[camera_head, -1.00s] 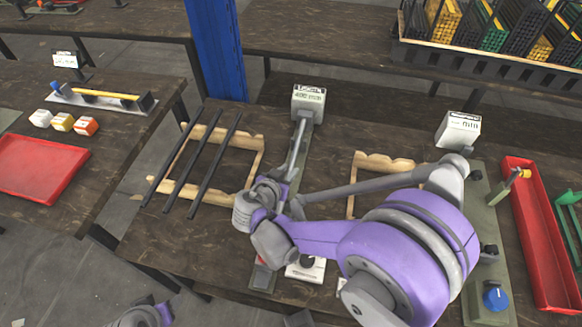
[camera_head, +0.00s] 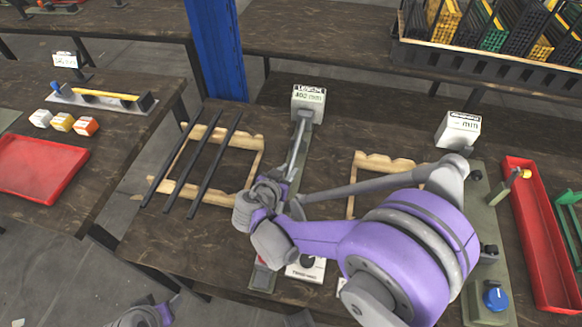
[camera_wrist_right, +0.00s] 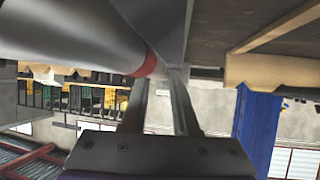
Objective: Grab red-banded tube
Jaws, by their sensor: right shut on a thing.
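The red-banded tube (camera_wrist_right: 85,38) is grey and runs from the upper left in the right wrist view. Its red band (camera_wrist_right: 148,64) is close to the fingers. My right gripper (camera_wrist_right: 158,88) is shut on the tube near this band. In the head view, the right gripper (camera_head: 283,182) is at the long measuring fixture, and a grey length of tube (camera_head: 299,142) shows beyond it, pointing toward the display box. My own wrist and arm hide the rest of the tube and the band there. A purple-and-grey part of my left arm shows at the bottom left; its jaws are not visible.
The display box (camera_head: 309,103) stands at the fixture's far end. Left of it, dark rods (camera_head: 205,165) lie across a wooden rack (camera_head: 256,160). Another wooden rack (camera_head: 385,160) is partly behind my arm. A red tray (camera_head: 538,240) and a fixture with a blue knob (camera_head: 495,298) are at right.

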